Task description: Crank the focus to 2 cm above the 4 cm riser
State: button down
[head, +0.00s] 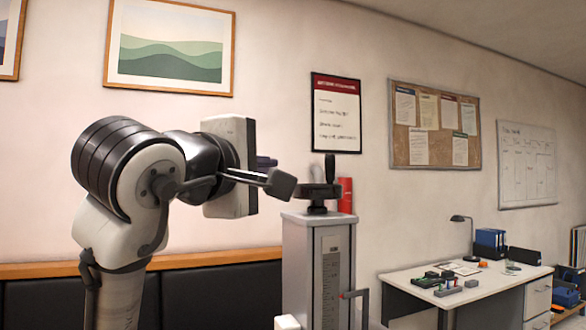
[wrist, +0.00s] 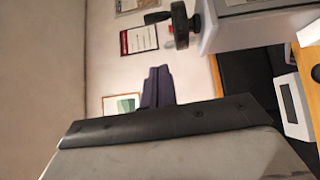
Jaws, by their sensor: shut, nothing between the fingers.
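A grey column (head: 290,262) with a vertical scale (head: 331,285) stands at the centre of the head view. On its top is a dark crank wheel (head: 313,191) with an upright handle (head: 330,168). A red-tipped pointer arm (head: 354,294) shows beside the scale; the reading is too small to tell. My gripper (head: 268,161) is shut and empty, left of the wheel and a little above it, apparently clear of it. In the wrist view my closed fingers (wrist: 158,74) are dark, and the crank wheel (wrist: 180,25) shows apart beyond them. I cannot make out the riser.
A red cylinder (head: 345,195) shows behind the wheel. A white desk (head: 465,287) with a lamp and small parts stands at right. A dark padded bench back (head: 210,293) with a wooden rail runs along the wall. The air around the handle looks free.

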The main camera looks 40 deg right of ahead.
jog(key=p+x, duration=0.1)
jog(key=x, duration=0.3)
jog(key=s+p+x, duration=0.1)
jog(key=p+x, duration=0.1)
jog(key=x, duration=0.2)
jog(key=s+d+p+x, duration=0.1)
jog(key=p+x, duration=0.1)
jog(key=x, duration=0.2)
jog(key=shift+r, duration=0.15)
jog(key=shift+s+d+p, duration=0.1)
jog(key=shift+d+p, duration=0.25)
jog(key=shift+d, duration=0.25)
jog(key=shift+s+d+t, duration=0.1)
jog(key=shift+t, duration=0.2)
jog(key=shift+s+n+y+b, duration=0.1)
jog(key=shift+n+y+b, duration=0.2)
jog(key=shift+n+y, duration=0.1)
jog(key=shift+n+t, duration=0.3)
jog(key=shift+t, duration=0.2)
